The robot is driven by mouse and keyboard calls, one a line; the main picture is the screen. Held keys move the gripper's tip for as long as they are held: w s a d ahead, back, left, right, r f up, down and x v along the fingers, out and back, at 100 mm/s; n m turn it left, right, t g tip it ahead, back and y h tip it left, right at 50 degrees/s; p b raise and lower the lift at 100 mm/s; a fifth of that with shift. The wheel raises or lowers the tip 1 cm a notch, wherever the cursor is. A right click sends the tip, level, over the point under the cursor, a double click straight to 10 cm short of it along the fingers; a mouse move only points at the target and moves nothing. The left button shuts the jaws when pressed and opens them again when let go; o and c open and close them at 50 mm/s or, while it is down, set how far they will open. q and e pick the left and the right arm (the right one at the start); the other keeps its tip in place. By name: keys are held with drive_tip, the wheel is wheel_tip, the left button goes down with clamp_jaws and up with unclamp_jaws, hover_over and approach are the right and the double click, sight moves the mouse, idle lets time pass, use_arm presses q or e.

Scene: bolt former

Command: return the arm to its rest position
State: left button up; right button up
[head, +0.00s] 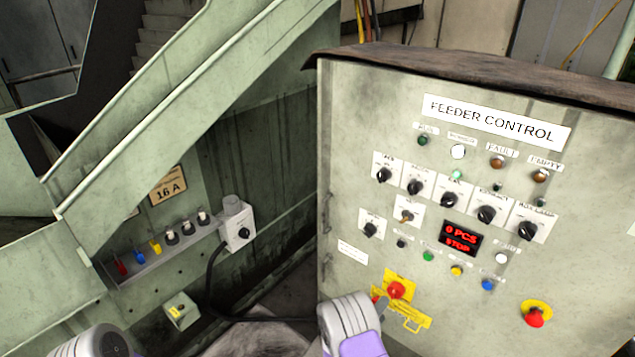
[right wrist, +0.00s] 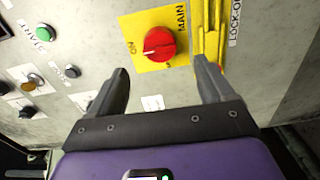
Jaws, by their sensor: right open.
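My right arm (head: 350,322) reaches up from the bottom middle of the head view, in front of the lower left of the feeder control panel (head: 345,180). In the right wrist view my right gripper (right wrist: 163,78) is open, with two dark fingers spread and nothing between them. Beyond the fingers is the red main switch (right wrist: 159,43) on its yellow plate; the gripper looks apart from it. A grey and purple part of my left arm (head: 95,343) shows at the bottom left of the head view; its fingers are not seen.
A yellow lock-off bracket (right wrist: 208,42) is by the right finger. A red emergency button (head: 535,318) is at the panel's lower right. To the left, a small shelf (head: 150,265) holds coloured pegs, beside a grey switch box (head: 238,228) with a black cable.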

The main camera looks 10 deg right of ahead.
drive_tip(key=s+d+f+m+g+y+p, duration=0.1)
drive_tip(key=s+d+f+g, duration=0.1)
drive_tip(key=s+f+g, duration=0.4)
drive_tip(key=s+d+f+m+g+y+p, duration=0.1)
drive_tip(key=s+d+g, duration=0.1)
drive_tip(key=s+g, duration=0.35)
drive_tip(key=s+a+f+m+g+y, duration=0.1)
drive_tip(key=s+a+f+g+y, duration=0.1)
drive_tip(key=s, duration=0.4)
drive_tip(key=s+a+f+g+y, duration=0.2)
drive_tip(key=s+a, duration=0.1)
drive_tip(key=s, duration=0.4)
drive_tip(key=s+a+m+g+y+p, duration=0.1)
drive_tip(key=s+a+m+y, duration=0.1)
drive_tip(key=s+a+y, duration=0.3)
drive_tip(key=s+a+m+g+y+p, duration=0.1)
drive_tip(key=s+a+y, duration=0.15)
drive_tip(key=a, duration=0.45)
drive_tip(key=w+a+r+m+t+y+p, duration=0.2)
drive_tip(key=w+a+r+m+t+y, duration=0.2)
drive_tip(key=w+a+t, duration=0.1)
drive_tip(key=shift+w+a+r+t+y, duration=0.35)
drive_tip(key=shift+a, duration=0.4)
drive_tip(key=shift+w+d+r+m+t, duration=0.1)
drive_tip(key=shift+w+d+m+t, duration=0.2)
drive_tip(key=shift+t, duration=0.1)
